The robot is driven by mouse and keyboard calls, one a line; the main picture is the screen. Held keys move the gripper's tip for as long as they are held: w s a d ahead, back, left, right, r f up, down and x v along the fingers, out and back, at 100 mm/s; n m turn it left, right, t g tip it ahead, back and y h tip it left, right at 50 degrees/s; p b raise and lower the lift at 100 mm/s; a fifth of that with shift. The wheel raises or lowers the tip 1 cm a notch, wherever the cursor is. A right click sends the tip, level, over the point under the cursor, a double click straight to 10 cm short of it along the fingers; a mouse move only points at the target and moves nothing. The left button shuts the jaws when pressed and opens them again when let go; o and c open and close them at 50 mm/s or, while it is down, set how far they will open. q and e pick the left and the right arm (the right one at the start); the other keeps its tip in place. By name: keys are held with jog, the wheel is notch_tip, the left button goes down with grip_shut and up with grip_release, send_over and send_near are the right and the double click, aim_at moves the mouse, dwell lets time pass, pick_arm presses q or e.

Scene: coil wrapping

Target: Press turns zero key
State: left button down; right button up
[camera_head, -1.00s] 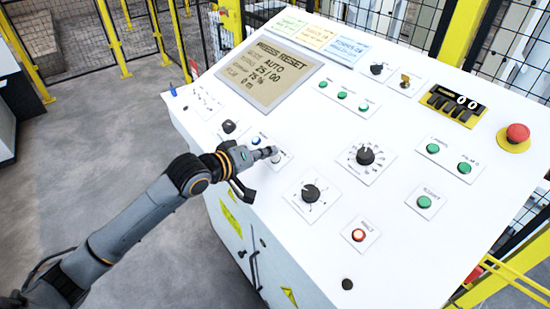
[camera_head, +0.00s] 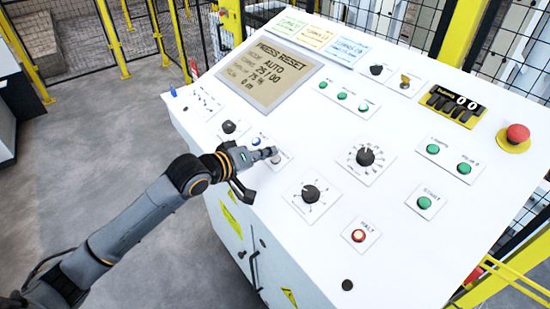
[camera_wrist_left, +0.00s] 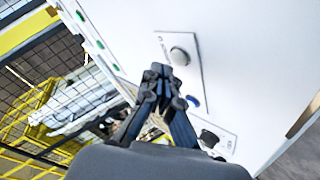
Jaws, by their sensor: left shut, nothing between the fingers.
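My left gripper (camera_head: 270,152) is over the lower left part of the white control panel, with its fingers shut and empty. A small grey-white button (camera_head: 277,158) sits right at its fingertips in the head view, partly hidden by them. In the left wrist view the grey button (camera_wrist_left: 180,56) stands on a white plate just beyond the shut fingers (camera_wrist_left: 160,72). I cannot tell whether they touch it. The plate's lettering is too small to read. A blue button (camera_head: 256,140) is beside it.
A black knob (camera_head: 229,127) is left of the blue button. Two dials (camera_head: 310,192) (camera_head: 365,156) lie to the right. A red button (camera_head: 358,235) and a red emergency stop (camera_head: 517,133) are further right. Yellow-framed fencing stands behind.

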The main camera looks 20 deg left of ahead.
pick_arm(q)
jog(key=shift+f, duration=0.1)
jog(key=shift+w+d+f, duration=0.1)
jog(key=shift+f, duration=0.15)
jog(key=shift+w+d+f, duration=0.1)
jog(key=shift+w+f, duration=0.05)
jog(key=shift+f, duration=0.35)
dwell(0.7)
jog(key=shift+r, duration=0.1)
jog(key=shift+s+a+r+p, duration=0.15)
jog(key=shift+r+p, duration=0.25)
jog(key=shift+p, duration=0.2)
jog(key=shift+s+a+r+p, duration=0.15)
jog(key=shift+r+p, duration=0.2)
jog(key=shift+p, duration=0.25)
jog(key=shift+d, duration=0.1)
